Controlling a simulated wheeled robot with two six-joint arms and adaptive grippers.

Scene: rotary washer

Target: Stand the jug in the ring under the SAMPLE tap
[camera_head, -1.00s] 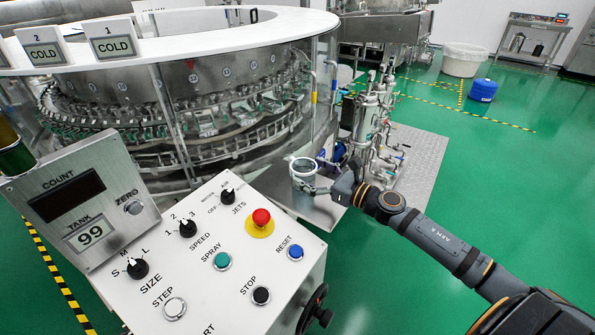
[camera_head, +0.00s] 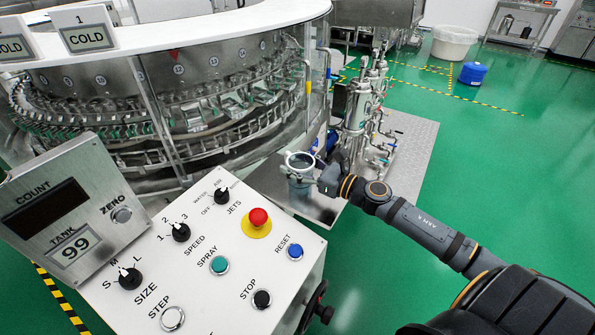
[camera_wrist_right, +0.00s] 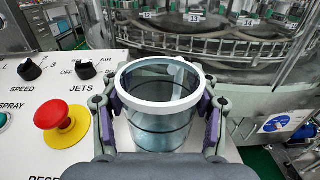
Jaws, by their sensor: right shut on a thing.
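The jug (camera_head: 300,162) is a clear cylinder with a white rim. In the head view it is past the far right corner of the control panel. In the right wrist view the jug (camera_wrist_right: 160,135) is upright, its open mouth facing the camera. My right gripper (camera_head: 303,177) is shut on the jug, with a purple-padded finger on each side in the wrist view. I cannot make out the SAMPLE tap or its ring in either view. My left gripper is not in view.
The control panel (camera_head: 200,260) with knobs and a red stop button (camera_head: 258,217) fills the near left. The round washer (camera_head: 170,110) stands behind it. Pipes and valves (camera_head: 365,105) stand on a metal plate (camera_head: 415,140) beyond the jug.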

